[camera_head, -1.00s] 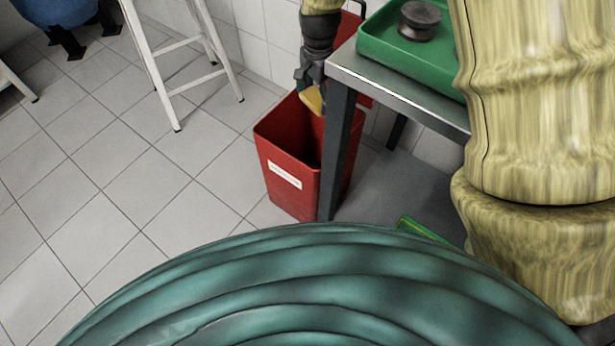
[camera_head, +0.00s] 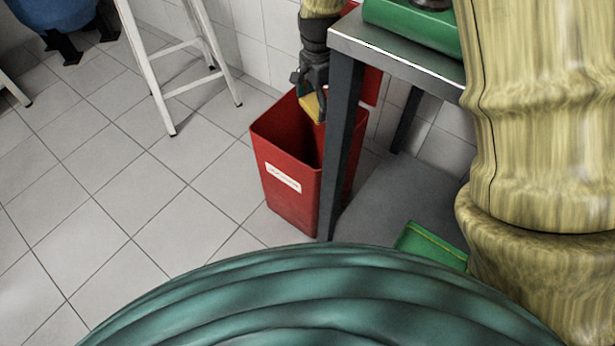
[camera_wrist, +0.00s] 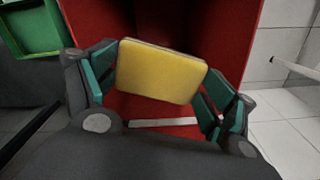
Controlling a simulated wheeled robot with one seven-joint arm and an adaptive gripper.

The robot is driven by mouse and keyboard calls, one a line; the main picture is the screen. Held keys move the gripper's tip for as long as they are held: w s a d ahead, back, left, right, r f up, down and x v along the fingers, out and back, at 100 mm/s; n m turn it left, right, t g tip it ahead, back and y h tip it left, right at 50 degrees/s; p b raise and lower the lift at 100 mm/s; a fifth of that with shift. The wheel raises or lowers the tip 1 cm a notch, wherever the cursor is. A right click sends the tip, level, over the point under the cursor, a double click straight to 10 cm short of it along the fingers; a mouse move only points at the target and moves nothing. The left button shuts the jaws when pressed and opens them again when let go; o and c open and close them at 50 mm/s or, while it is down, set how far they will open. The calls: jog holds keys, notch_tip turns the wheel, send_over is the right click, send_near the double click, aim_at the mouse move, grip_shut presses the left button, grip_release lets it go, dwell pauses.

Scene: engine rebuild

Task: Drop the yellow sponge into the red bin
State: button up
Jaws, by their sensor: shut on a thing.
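The yellow sponge (camera_wrist: 160,72) is a flat block with rounded corners and a dark edge. My gripper (camera_wrist: 155,85) is shut on it, with a teal pad at each side. In the head view the sponge (camera_head: 309,106) shows small below my gripper (camera_head: 311,92), over the opening of the red bin (camera_head: 285,200). The bin is tall, open at the top and has a white label on its front. In the wrist view the red bin (camera_wrist: 180,25) fills the space behind the sponge. The bin's floor is hidden.
A metal table (camera_head: 400,62) stands right beside the bin, its leg in front of the bin's right side. A green tray (camera_head: 415,25) is on it, and another green tray (camera_head: 430,245) is low down. A white stepladder (camera_head: 160,85) stands left on open tiled floor.

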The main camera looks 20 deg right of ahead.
jog(key=shift+f+b, duration=1.35)
jog(key=shift+b, duration=0.05)
jog(key=o, duration=0.8)
jog(key=shift+r, duration=0.15)
notch_tip(320, 180, up, 12)
